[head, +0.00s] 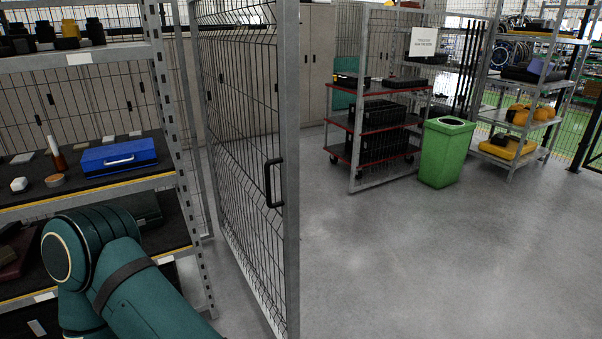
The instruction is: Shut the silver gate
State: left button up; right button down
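The silver gate (291,95) is a grey metal frame with dark wire mesh. It stands swung open toward me in the middle left of the head view, its near upright post close to me. A black pull handle (273,183) sits on that post at mid height. My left arm, dark teal, is at the lower left, in front of the shelving. Its gripper is outside the picture. My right arm and gripper do not show. Nothing of mine is seen touching the gate. The gate's lower end is cut off by the picture's bottom edge.
A shelf rack (165,95) with a blue toolbox (119,157) stands close on the left. Beyond the gate are a red-shelved cart (340,121), a fixed mesh panel (356,110), a green bin (445,152) and another rack (520,145). The grey floor (430,260) at right is clear.

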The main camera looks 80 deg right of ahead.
aim_at(288, 24)
jog(key=l+z, duration=0.1)
jog(key=z, duration=2)
jog(key=j, duration=0.1)
